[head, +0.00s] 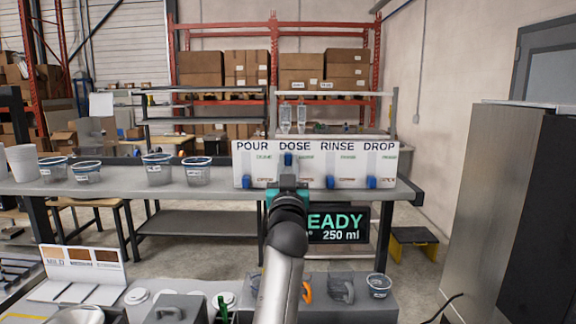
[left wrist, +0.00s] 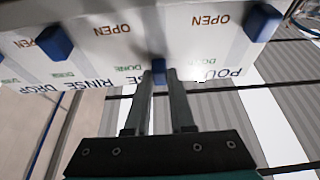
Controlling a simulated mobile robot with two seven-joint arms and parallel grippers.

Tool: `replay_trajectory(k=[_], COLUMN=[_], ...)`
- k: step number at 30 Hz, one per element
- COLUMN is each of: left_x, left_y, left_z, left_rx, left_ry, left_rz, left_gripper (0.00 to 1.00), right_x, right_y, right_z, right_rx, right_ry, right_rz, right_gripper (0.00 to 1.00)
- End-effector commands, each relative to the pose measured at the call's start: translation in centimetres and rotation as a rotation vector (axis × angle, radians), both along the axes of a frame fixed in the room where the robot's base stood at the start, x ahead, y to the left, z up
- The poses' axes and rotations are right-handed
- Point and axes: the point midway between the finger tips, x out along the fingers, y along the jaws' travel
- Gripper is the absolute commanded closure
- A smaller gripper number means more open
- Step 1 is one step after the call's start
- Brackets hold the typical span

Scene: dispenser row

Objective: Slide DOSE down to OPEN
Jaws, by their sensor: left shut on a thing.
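The white dispenser panel (head: 310,171) carries the words POUR, DOSE, RINSE and DROP, with a blue slider under each. The DOSE slider (head: 288,159) stands high in its track, near a small green word and above the level of the red OPEN words. My left gripper (head: 288,178) is in front of the DOSE track. In the left wrist view, upside down, its fingers are shut on the blue DOSE slider (left wrist: 159,65). The POUR slider (head: 246,182), RINSE slider (head: 330,182) and DROP slider (head: 371,182) sit low, by OPEN. My right gripper is out of view.
A dark display (head: 340,228) below the panel reads "EADY" and "250 ml", partly hidden by my arm. Several clear cups (head: 157,170) stand on the grey bench left of the panel. A front counter holds lidded cups and a lone clear cup (head: 379,286).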

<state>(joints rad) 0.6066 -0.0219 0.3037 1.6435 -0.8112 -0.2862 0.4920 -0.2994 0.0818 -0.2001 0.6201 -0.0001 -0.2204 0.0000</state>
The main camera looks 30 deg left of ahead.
Motion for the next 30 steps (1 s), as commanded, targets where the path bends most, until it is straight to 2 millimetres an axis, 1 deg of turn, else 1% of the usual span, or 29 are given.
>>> replay_trajectory(k=[26,30], left_x=[0.0,-0.01], left_y=[0.0,0.01], left_z=[0.0,-0.78], left_rx=[0.001,-0.001], left_ry=[-0.001,0.0], left_rz=[0.0,0.0], left_gripper=[1.0,1.0], right_x=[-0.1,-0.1], right_y=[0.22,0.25], right_z=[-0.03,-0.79], right_rx=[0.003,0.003], right_ry=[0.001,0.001], right_rz=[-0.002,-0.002], right_gripper=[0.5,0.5])
